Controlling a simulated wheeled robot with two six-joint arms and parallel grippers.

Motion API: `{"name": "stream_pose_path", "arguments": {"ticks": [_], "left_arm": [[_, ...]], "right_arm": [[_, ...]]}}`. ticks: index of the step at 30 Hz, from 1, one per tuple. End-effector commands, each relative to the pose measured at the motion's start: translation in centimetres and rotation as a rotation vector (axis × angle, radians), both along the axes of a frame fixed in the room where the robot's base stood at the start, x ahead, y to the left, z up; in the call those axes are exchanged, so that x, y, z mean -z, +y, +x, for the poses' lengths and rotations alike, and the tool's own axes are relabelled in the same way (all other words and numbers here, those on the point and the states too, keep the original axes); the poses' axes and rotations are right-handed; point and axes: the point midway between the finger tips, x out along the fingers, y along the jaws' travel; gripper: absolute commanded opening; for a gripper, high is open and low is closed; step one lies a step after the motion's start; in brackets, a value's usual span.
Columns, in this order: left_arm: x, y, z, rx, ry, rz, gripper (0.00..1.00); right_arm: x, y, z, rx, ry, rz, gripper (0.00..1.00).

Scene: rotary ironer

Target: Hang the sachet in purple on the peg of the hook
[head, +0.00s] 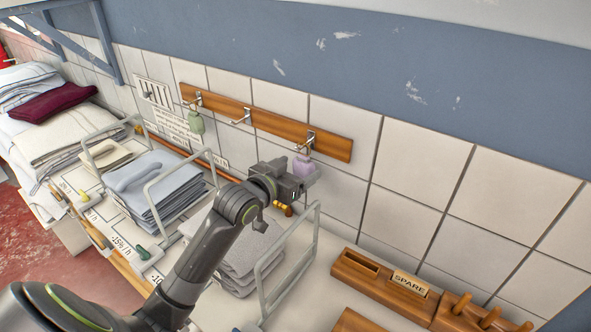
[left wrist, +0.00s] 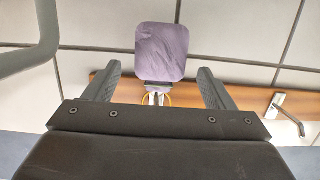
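The purple sachet (head: 304,168) hangs below the rightmost hook (head: 306,142) of the wooden rail on the tiled wall. In the left wrist view the sachet (left wrist: 161,52) appears above the rail, with a yellow-orange loop at its lower end by a metal hook. The loop appears to be around the hook, but my gripper partly hides this. My left gripper (head: 297,178) is close to the sachet. In the left wrist view its two fingers (left wrist: 160,78) are apart on either side, with visible gaps and no contact. My right gripper is not in view.
The rail (head: 270,122) also carries an empty middle hook (head: 241,117) and a green sachet (head: 196,122) on the left hook. Below are wire dividers (head: 289,262), folded cloth stacks (head: 160,186) and a wooden block marked SPARE (head: 385,285) at right.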

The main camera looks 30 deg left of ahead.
Motion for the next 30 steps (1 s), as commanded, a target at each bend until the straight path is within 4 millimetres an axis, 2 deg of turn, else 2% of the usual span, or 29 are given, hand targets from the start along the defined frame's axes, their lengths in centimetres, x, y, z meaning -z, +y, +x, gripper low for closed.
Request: {"name": "stream_pose_path", "arguments": {"ticks": [7, 11, 17, 30], "left_arm": [[0.0, 0.0, -0.1, 0.0, 0.0, 0.0, 0.77], [-0.1, 0.2, -0.9, -0.001, -0.001, 0.002, 0.77], [-0.7, 0.6, -4.0, 0.0, -0.001, 0.006, 0.77], [-2.6, 1.8, -12.3, 0.0, 0.004, 0.007, 0.77]], "right_arm": [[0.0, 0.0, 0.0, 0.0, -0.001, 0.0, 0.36], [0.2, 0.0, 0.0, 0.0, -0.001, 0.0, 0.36], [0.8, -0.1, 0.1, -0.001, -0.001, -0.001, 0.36], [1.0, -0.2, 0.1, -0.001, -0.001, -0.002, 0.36]]}}
